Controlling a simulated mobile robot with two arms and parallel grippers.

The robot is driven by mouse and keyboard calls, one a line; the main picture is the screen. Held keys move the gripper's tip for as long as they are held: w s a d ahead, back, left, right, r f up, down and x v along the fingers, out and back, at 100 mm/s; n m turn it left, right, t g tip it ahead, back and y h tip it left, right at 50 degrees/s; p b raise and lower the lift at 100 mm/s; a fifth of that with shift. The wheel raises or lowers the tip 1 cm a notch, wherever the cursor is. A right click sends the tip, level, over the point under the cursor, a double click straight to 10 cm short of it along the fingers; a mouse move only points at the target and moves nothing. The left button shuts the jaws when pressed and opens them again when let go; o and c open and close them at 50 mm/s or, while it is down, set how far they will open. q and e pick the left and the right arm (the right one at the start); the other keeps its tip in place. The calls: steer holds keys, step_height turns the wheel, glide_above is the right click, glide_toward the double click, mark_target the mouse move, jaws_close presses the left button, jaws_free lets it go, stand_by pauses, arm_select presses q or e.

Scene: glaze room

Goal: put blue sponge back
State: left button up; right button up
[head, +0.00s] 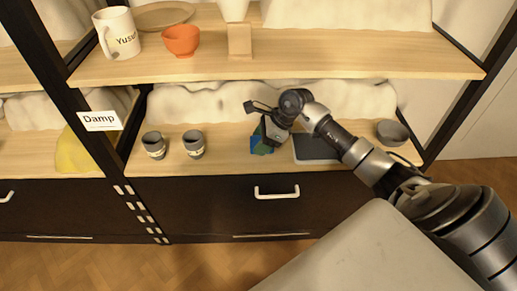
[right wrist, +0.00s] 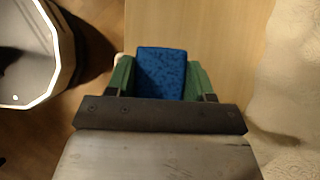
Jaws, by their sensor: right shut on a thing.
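The blue sponge (head: 256,144) is at the lower shelf, right of the two grey cups. My right gripper (head: 263,138) reaches down to it from the right and is shut on it. In the right wrist view the speckled blue sponge (right wrist: 162,70) sits between the green finger pads (right wrist: 160,80). The fingers hide its sides. I cannot tell whether the sponge touches the shelf board. My left gripper is not in view.
Two grey cups (head: 154,145) (head: 193,144) stand left of the sponge. A dark flat slab (head: 315,149) and a grey bowl (head: 392,132) are to the right. The upper shelf (head: 330,63) overhangs, with a mug (head: 117,33) and orange bowl (head: 181,40).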

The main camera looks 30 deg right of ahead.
steer(key=shift+w+a+f, duration=0.2)
steer(key=shift+a, duration=0.25)
step_height(320, 180, down, 3)
steer(key=shift+d+f+b, duration=0.1)
steer(key=shift+b, duration=0.3)
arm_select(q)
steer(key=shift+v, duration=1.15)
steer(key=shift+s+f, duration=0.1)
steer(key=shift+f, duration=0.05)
arm_select(e)
steer(key=o, duration=0.8)
